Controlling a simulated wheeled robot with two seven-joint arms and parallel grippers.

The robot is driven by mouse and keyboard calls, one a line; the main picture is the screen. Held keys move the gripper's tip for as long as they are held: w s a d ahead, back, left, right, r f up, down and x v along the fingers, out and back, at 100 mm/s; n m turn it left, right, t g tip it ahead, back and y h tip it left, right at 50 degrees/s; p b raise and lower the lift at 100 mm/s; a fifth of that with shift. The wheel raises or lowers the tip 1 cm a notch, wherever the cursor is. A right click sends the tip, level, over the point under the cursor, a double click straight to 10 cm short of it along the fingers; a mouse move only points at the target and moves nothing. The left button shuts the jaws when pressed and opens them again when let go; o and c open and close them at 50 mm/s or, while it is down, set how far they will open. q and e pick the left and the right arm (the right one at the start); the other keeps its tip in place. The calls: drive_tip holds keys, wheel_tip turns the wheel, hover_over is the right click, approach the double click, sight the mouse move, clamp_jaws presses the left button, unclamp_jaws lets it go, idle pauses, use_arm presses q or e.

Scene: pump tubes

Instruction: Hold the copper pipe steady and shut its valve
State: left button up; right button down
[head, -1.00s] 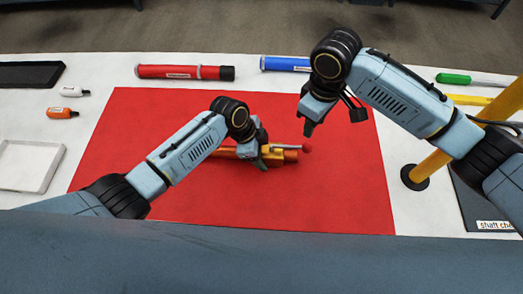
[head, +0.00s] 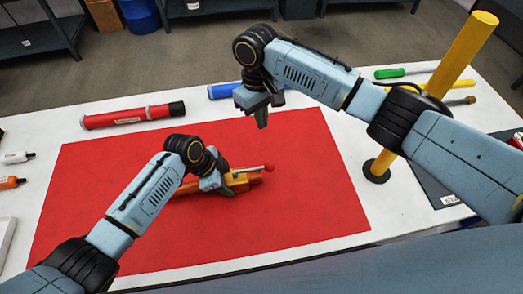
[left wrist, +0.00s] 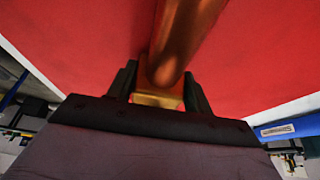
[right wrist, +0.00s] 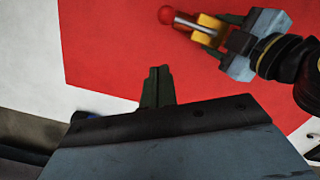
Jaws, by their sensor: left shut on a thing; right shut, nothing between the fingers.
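The copper pipe (head: 188,188) lies on the red mat and also shows in the left wrist view (left wrist: 186,32). My left gripper (head: 224,188) is shut on its yellow brass valve body (head: 238,183); in the left wrist view the fingers (left wrist: 158,92) flank the brass part (left wrist: 156,100). The valve lever, tipped with a red knob (head: 268,168), runs roughly along the pipe toward the right. My right gripper (head: 262,118) is shut and empty, behind the knob and apart from it. In the right wrist view the closed fingers (right wrist: 157,88) are below the knob (right wrist: 166,14).
The red mat (head: 110,190) is mostly clear. A red tube (head: 130,116) and a blue tube (head: 222,91) lie behind it. A yellow post (head: 432,85) stands at the right near my right arm. Small bottles (head: 15,158) lie at the left.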

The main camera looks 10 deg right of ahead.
sight(253, 170)
drive_tip(key=shift+w+a+r+m+g, duration=0.15)
drive_tip(key=shift+w+m+g, duration=0.05)
drive_tip(key=shift+w+m, duration=0.4)
drive_tip(key=shift+w+a+r+m+g, duration=0.2)
drive_tip(key=shift+w+m, duration=0.15)
drive_tip(key=shift+m, duration=0.3)
drive_tip(key=shift+w+a+r+m+g, duration=0.15)
drive_tip(key=shift+w+m+g, duration=0.05)
drive_tip(key=shift+w+m, duration=0.4)
drive_tip(key=shift+s, duration=0.1)
drive_tip(key=s+d+f, duration=0.1)
drive_tip(key=s+f, duration=0.5)
drive_tip(key=f, duration=0.4)
drive_tip(key=shift+f, duration=0.25)
drive_tip(key=shift+s+d, duration=0.15)
